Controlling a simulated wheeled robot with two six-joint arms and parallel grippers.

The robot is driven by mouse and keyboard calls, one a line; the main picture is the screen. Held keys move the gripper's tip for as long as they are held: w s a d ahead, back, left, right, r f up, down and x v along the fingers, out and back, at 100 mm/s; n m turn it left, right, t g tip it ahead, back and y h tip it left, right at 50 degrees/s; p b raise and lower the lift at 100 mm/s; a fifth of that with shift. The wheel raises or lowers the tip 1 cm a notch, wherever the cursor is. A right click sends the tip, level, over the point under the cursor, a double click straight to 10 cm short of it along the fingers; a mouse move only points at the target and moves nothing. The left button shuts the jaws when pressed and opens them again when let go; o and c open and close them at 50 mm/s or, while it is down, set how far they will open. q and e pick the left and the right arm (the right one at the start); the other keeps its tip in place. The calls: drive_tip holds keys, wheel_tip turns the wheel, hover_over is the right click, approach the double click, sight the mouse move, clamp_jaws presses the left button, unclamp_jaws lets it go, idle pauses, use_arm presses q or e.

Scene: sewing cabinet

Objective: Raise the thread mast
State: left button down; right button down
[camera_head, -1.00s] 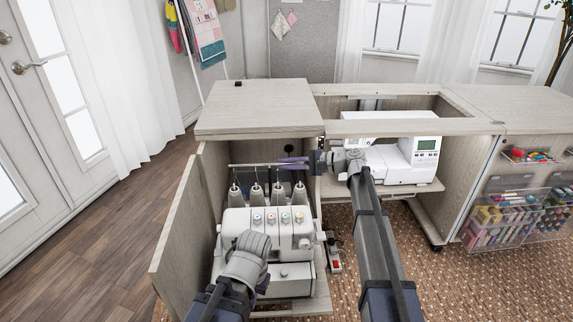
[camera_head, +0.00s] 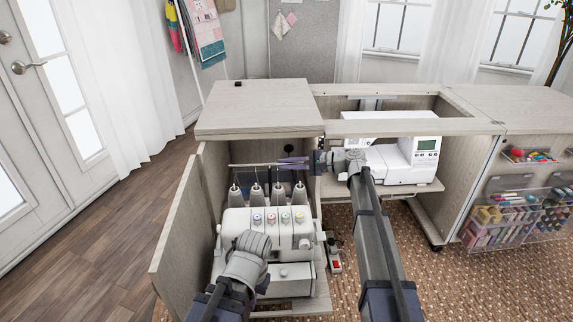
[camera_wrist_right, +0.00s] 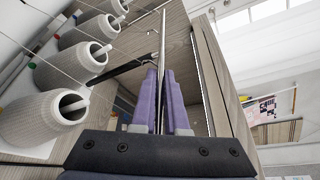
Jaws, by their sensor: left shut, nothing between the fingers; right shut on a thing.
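The thread mast shows as a thin pale bar (camera_head: 250,165) above the white serger (camera_head: 265,232) and its thread cones. My right gripper (camera_head: 292,163), with purple fingers, is shut on the thread mast's bar near its right end. In the right wrist view the bar (camera_wrist_right: 162,48) runs between the two purple fingers of that gripper (camera_wrist_right: 165,85). My left gripper (camera_head: 247,246) is low in front of the serger, shut and empty. Its fingertips are hidden behind its wrist, and it covers part of the serger's front.
The cabinet top (camera_head: 260,100) overhangs the serger bay from behind. An open cabinet door (camera_head: 178,225) stands to the left. A white sewing machine (camera_head: 400,160) sits on a shelf to the right, behind my right arm. Several grey thread cones (camera_wrist_right: 50,112) stand close beside the right gripper.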

drive_tip(key=shift+r, duration=0.1)
idle(0.3)
wheel_tip(320, 180, up, 19)
drive_tip(key=p, duration=1.9)
drive_tip(key=shift+w+p, duration=0.15)
drive_tip(key=shift+p, duration=0.15)
drive_tip(key=shift+r, duration=0.1)
drive_tip(key=c, duration=1.2)
unclamp_jaws()
drive_tip(key=shift+r, duration=0.1)
drive_tip(key=shift+o, duration=1.3)
drive_tip(key=p+v, duration=0.1)
drive_tip(key=v, duration=0.7)
